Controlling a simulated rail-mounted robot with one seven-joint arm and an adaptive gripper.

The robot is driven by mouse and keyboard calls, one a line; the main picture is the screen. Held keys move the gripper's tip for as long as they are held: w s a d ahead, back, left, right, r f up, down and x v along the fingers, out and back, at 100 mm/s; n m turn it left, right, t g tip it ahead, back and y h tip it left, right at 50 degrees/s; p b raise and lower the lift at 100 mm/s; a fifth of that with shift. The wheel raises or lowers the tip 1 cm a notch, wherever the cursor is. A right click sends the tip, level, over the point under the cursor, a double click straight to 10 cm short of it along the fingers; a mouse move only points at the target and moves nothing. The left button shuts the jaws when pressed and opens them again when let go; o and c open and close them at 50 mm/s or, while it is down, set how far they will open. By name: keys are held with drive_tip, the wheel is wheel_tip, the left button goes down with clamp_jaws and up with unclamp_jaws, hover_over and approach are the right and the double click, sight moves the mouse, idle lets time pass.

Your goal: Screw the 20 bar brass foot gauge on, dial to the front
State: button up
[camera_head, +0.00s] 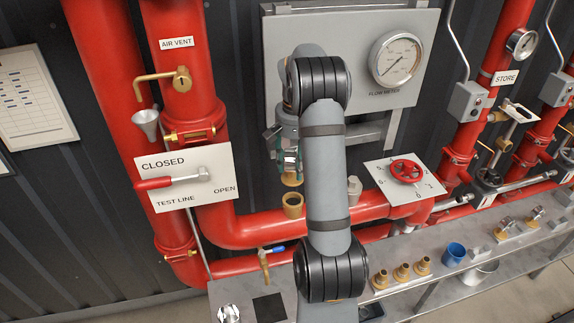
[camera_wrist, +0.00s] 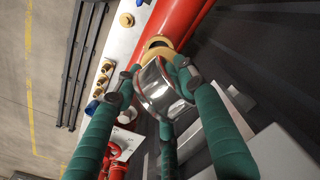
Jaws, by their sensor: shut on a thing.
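My gripper (camera_head: 286,152) has green fingers and is shut on a round gauge with a silver case. In the wrist view the gauge (camera_wrist: 158,92) sits between the fingers (camera_wrist: 160,86), its case partly covered by them. Its brass foot (camera_head: 291,180) points down. The foot is just above an open brass socket (camera_head: 292,204) on the red pipe. In the head view a small gap shows between foot and socket. In the wrist view the socket (camera_wrist: 157,42) is close to the foot, and contact cannot be told. The dial face is not readable in either view.
A flow meter panel (camera_head: 350,75) is behind my arm. A test line plate with a red lever (camera_head: 168,182) stands left, and a red handwheel (camera_head: 406,170) right. Several brass fittings (camera_head: 403,271) and a blue cup (camera_head: 454,254) are on the shelf. A silver round item (camera_head: 229,314) lies front left.

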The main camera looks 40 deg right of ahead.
sight(294, 177)
drive_tip(key=shift+s+d+f+b, duration=0.15)
drive_tip(key=shift+d+f+b, duration=0.1)
drive_tip(key=shift+f+b, duration=0.35)
wheel_tip(294, 177, down, 6)
drive_tip(key=b, duration=0.4)
drive_tip(key=shift+a+r, duration=0.15)
drive_tip(key=shift+r, duration=0.1)
drive_tip(key=shift+f+b, duration=0.95)
drive_tip(key=shift+b, duration=0.1)
idle(2.0)
drive_tip(key=o, duration=0.8)
drive_tip(key=c, duration=0.6)
drive_tip(key=m+b, duration=0.1)
drive_tip(key=m, duration=0.2)
drive_tip(key=shift+f+m+b, duration=0.15)
drive_tip(key=shift+m+b, duration=0.15)
drive_tip(key=shift+b, duration=0.1)
drive_tip(key=shift+c, duration=0.2)
drive_tip(key=shift+a+r+m+b, duration=0.1)
drive_tip(key=shift+r+m+b, duration=0.05)
drive_tip(key=shift+m, duration=0.55)
drive_tip(key=shift+r+m+b, duration=0.1)
drive_tip(key=shift+m+b, duration=0.05)
drive_tip(key=shift+m, duration=0.55)
